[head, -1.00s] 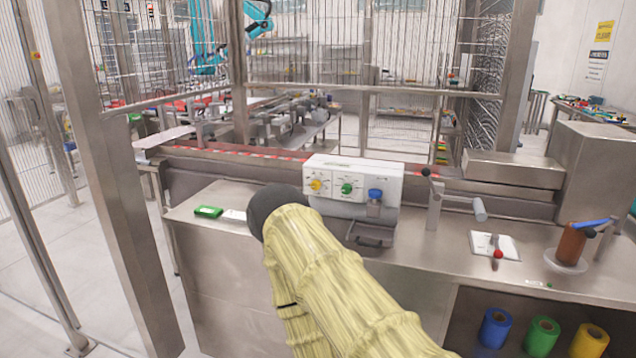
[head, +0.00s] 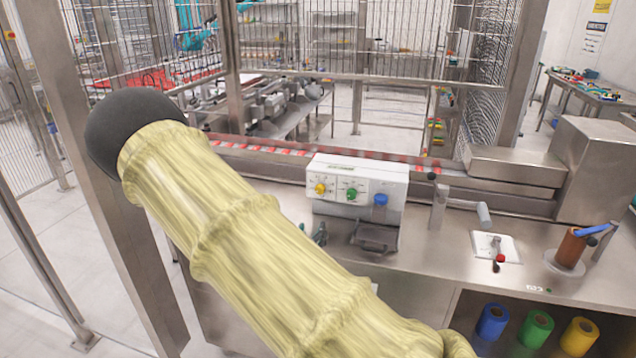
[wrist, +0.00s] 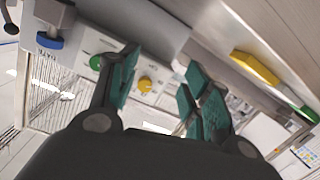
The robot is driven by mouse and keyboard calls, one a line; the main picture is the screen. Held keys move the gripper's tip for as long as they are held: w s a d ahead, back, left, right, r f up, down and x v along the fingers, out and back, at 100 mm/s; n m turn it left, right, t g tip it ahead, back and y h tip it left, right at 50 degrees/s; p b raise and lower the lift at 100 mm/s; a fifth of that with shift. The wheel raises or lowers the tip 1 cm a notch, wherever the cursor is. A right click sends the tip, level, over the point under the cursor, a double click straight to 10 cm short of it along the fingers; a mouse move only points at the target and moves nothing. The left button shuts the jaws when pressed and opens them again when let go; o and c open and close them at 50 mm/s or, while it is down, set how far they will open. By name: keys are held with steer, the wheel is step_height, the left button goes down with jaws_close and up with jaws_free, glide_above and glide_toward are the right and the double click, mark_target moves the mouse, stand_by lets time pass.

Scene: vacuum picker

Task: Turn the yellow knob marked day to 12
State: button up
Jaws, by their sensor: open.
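The yellow knob (head: 320,188) is the leftmost on the white control box (head: 400,180) in the head view. The green knob (head: 351,193) is beside it. The markings are too small to read. In the wrist view the yellow knob (wrist: 146,85) shows between the spread fingers, nearer the left one, with the green knob (wrist: 96,62) to the left. My gripper (wrist: 163,80) is open and empty, its teal pads apart. The knob seems to lie beyond the fingertips; I cannot tell how far. In the head view my yellow-sleeved arm hides most of the gripper.
A lever post (head: 439,207) stands further right. A striped conveyor edge (head: 290,151) runs behind the box. The wrist view shows a yellow block (wrist: 254,68) at the right.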

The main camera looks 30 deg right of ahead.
steer(key=m+h, duration=0.1)
glide_toward(319, 191)
steer(key=shift+t+h, duration=0.3)
steer(key=p+x, duration=0.2)
steer(key=x, duration=0.2)
steer(key=p+x, duration=0.2)
steer(key=x, duration=0.2)
steer(key=shift+f, duration=0.2)
steer(key=shift+p+x, duration=0.45)
steer(key=shift+x, duration=0.3)
steer(key=shift+f, duration=0.15)
steer(key=c, duration=1)
